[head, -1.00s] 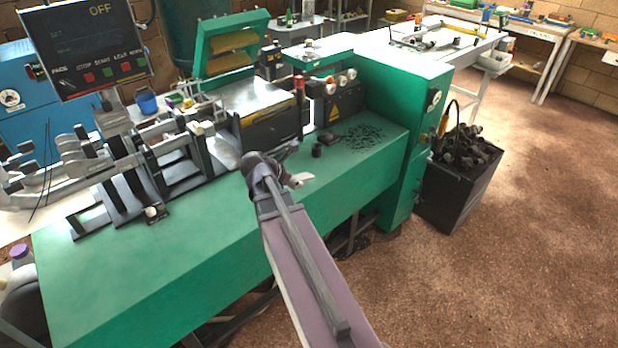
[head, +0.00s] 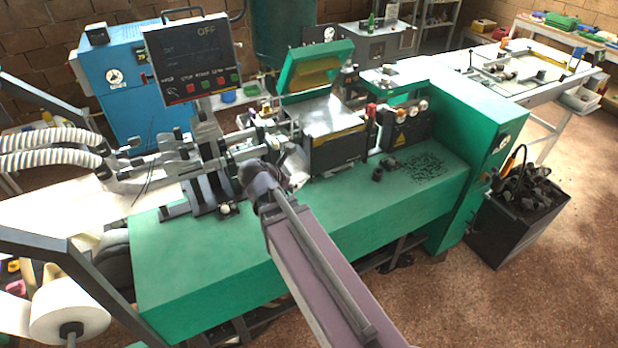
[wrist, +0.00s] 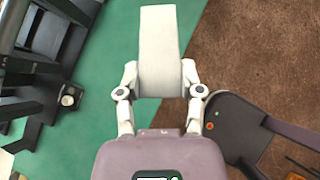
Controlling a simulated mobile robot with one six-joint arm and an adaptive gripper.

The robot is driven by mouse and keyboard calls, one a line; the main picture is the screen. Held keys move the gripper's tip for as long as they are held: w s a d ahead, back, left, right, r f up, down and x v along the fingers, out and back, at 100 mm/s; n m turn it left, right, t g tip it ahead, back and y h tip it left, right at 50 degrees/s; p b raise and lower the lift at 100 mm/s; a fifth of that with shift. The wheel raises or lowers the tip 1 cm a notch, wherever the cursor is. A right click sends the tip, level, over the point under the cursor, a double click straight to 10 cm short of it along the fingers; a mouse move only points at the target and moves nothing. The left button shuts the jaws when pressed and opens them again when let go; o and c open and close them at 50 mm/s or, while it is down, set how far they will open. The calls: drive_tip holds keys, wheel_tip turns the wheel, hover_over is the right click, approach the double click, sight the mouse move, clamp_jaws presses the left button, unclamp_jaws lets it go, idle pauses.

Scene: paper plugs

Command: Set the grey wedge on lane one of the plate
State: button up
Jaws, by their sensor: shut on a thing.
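A pale grey wedge (wrist: 158,45), tapered and flat-faced, is between the fingertips of my gripper (wrist: 159,78) in the wrist view. The gripper is shut on its sides. The wedge sticks out ahead of the fingers, over the edge of a green bench top. In the head view my gripper (head: 292,172) is small, partly hidden by my own wrist, above the green bench in front of the machine. I cannot tell for sure which surface is the plate; dark slotted metal parts (head: 207,192) stand on the bench to the left of my gripper, and no lane marks are readable.
The green bench top (head: 180,255) is mostly clear at the front. A small black cylinder (head: 377,174) and dark scraps (head: 425,167) lie to the right. A black bin (head: 515,225) stands on the floor. A control panel (head: 195,58) hangs above, and a white roll (head: 70,310) is front left.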

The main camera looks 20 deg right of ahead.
drive_tip(key=a+r+n+t+p, duration=0.1)
drive_tip(key=a+r+p, duration=0.2)
drive_tip(key=a+r, duration=0.2)
drive_tip(key=shift+s+a+y+p, duration=0.25)
drive_tip(key=shift+a+y+p, duration=0.15)
drive_tip(key=shift+a, duration=0.15)
drive_tip(key=shift+s, duration=0.15)
